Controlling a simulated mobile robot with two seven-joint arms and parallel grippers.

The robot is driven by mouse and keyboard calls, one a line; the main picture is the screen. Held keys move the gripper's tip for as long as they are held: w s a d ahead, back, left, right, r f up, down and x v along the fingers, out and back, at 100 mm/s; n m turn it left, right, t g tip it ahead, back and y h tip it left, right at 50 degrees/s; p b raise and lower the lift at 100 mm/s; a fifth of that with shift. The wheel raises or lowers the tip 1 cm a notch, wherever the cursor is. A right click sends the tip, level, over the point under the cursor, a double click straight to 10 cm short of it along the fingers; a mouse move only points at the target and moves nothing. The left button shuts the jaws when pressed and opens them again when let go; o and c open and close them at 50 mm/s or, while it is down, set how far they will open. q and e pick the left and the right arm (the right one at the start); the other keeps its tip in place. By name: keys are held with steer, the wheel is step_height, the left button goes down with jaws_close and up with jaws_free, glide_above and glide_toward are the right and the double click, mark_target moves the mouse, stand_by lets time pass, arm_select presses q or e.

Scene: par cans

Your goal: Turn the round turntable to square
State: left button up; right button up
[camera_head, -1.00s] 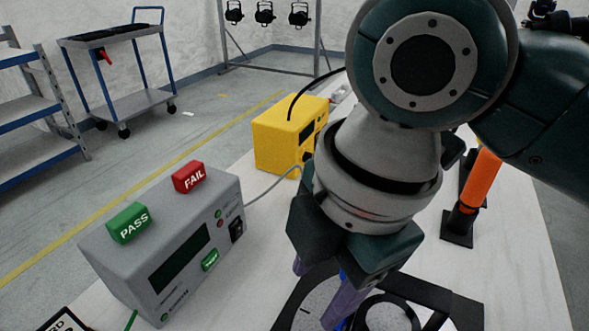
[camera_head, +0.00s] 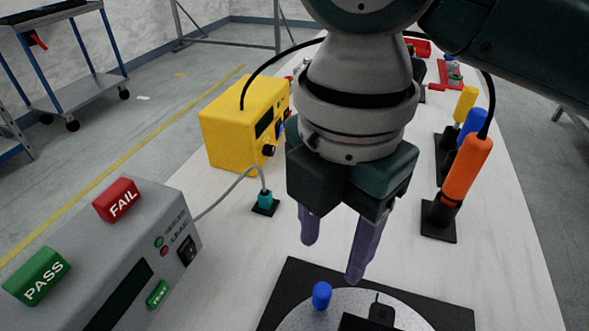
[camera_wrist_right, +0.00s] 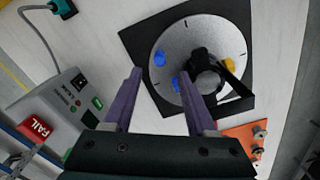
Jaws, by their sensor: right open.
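The turntable (camera_head: 405,316) is a speckled grey disc on a black square base (camera_head: 288,276), at the bottom of the head view and partly cut off. In the right wrist view the whole disc (camera_wrist_right: 190,36) shows, with dark tick marks, two blue pegs, a yellow knob (camera_wrist_right: 230,65) and a black fixture (camera_wrist_right: 205,68). One blue peg (camera_head: 321,296) stands upright on the disc in the head view. My right gripper (camera_head: 332,262), with purple fingers, is open and empty, above the turntable and apart from the peg. My left gripper is not in view.
A grey test box (camera_head: 120,270) with PASS and FAIL blocks stands at the left. A yellow box (camera_head: 240,125) with a black cable is behind. An orange-handled tool (camera_head: 466,170) stands upright at the right. A teal plug (camera_head: 265,200) sits between the boxes and my gripper.

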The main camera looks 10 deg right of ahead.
mark_target(323, 289)
steer(key=f+b, duration=0.1)
steer(key=f, duration=0.3)
steer(key=f+b, duration=0.1)
steer(key=f, duration=0.4)
steer(key=shift+s+a+f, duration=0.1)
steer(key=shift+s+a, duration=0.05)
steer(key=shift+a, duration=0.05)
steer(key=shift+c, duration=0.4)
jaws_close()
stand_by(0.6)
